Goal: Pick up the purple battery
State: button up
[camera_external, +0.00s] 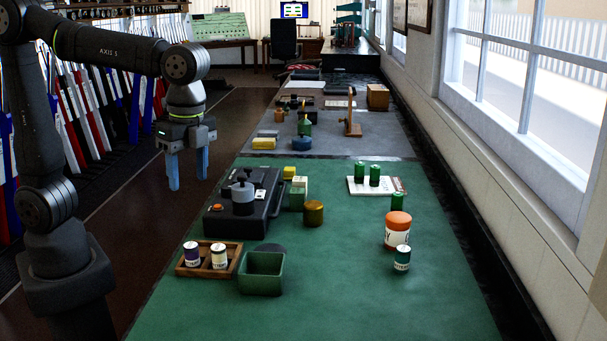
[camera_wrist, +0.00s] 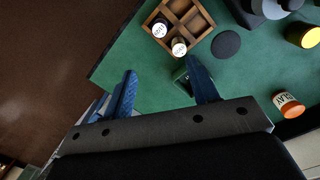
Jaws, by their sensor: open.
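In the wrist view, the compartmented tray (camera_wrist: 204,27) is near the top, ahead of the open fingers (camera_wrist: 161,67). The left battery top (camera_wrist: 160,29) matches the purple one by position; its colour is hard to tell there.
A green open box (camera_external: 262,274) stands right of the tray, near a dark disc (camera_external: 271,247). A black device (camera_external: 242,205) stands behind. A brass jar (camera_external: 313,212), an orange-lidded jar (camera_external: 398,230) and a teal battery (camera_external: 402,259) are to the right. The front of the green mat is clear.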

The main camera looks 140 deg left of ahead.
aim_at(191, 245)
jog(key=shift+m+t+y, duration=0.3)
jog(key=shift+m, duration=0.4)
jog(key=f, duration=1.1)
jog(key=s+d+f, duration=0.1)
jog(key=f, duration=0.5)
jog(key=shift+f, duration=0.2)
jog(key=c, duration=1.1)
